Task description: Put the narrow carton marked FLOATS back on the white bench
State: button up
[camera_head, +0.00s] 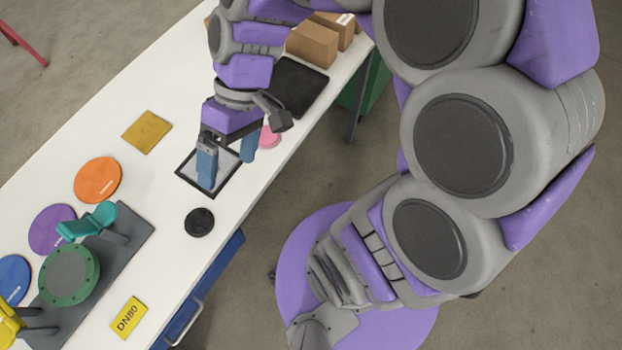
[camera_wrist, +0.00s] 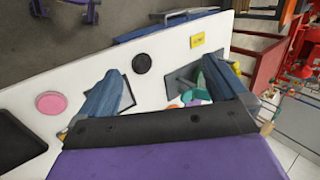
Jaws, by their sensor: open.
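Two brown cartons stand at the far end of the white bench (camera_head: 120,180), partly behind my arm: a nearer one (camera_head: 312,46) and one behind it (camera_head: 347,32) with a white strip on top. I cannot read FLOATS on either, so I cannot tell which carton is marked. My gripper (camera_head: 229,160) is open and empty above the bench, over a dark-framed grey square (camera_head: 187,172), well short of the cartons.
A black mat (camera_head: 300,88) lies before the cartons, a pink disc (camera_head: 270,137) beside the gripper. A black disc (camera_head: 199,222), yellow square (camera_head: 147,132) and orange disc (camera_head: 97,180) lie nearer. A teal-handled valve (camera_head: 88,222) stands at left. A blue drawer (camera_head: 200,300) is below the bench edge.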

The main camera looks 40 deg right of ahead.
jog(key=s+d+f+m+t+h, duration=0.1)
jog(key=s+d+m+h, duration=0.3)
jog(key=s+d, duration=0.5)
jog(key=shift+s+f+m+h, duration=0.4)
jog(key=shift+s+f+h, duration=0.45)
jog(key=shift+s+h, duration=0.1)
